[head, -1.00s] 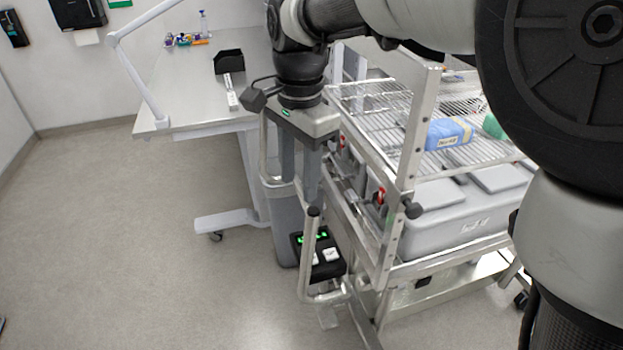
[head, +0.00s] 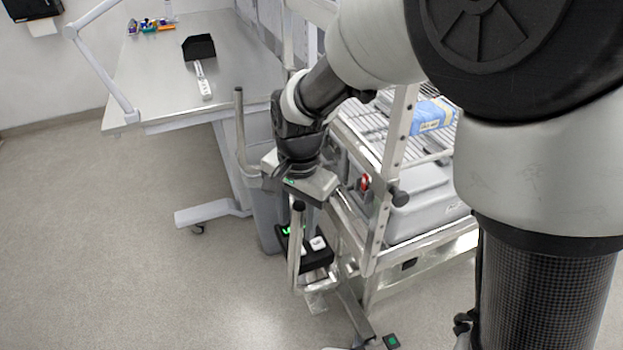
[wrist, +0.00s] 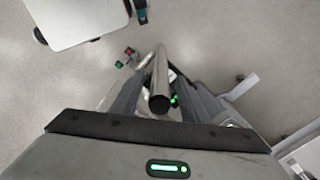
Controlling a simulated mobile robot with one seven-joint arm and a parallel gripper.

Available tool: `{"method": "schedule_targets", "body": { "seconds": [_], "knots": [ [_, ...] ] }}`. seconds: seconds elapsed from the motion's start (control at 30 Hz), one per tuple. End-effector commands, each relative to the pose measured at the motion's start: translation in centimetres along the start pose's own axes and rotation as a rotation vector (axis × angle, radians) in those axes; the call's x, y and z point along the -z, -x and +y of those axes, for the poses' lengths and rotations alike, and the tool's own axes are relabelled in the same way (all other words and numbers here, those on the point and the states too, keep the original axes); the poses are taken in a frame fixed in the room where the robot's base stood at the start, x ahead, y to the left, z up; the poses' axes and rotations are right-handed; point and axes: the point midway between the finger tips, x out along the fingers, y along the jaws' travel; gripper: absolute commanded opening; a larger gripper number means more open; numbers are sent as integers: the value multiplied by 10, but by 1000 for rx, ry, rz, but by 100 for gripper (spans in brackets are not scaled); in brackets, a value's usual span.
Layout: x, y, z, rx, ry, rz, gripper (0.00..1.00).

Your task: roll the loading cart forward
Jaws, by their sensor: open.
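The loading cart is a metal-framed rack (head: 384,180) at the middle right in the head view, with a wire shelf and grey bins. It has two upright tubular handles; the near handle (head: 294,250) has a dark cap, and the far one (head: 240,130) stands further left. My gripper (head: 300,200) points down just above and at the near handle's top; its fingers are partly hidden in the head view. In the wrist view, my gripper (wrist: 163,90) is open with one finger on each side of the capped handle (wrist: 160,85). I cannot tell whether they touch.
A grey bin (head: 268,225) and a black box with green lights (head: 316,256) are close by the handle. A green pedal (head: 392,341) lies low. Floor at left is clear.

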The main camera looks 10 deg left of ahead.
Motion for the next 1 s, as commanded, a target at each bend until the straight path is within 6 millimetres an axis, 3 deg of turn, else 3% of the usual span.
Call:
{"method": "schedule_targets", "body": {
  "seconds": [0.2, 0.6, 0.67, 0.87, 1.0],
  "knots": [
    [0, -31, 0, -2, 0, -1, 41],
    [0, -40, 0, 0, 0, 1, 41],
    [0, -40, 0, 0, 0, 1, 34],
    [0, -40, 0, 0, 0, 1, 0],
    [0, -39, 0, 0, 0, 1, 0]
  ]
}}
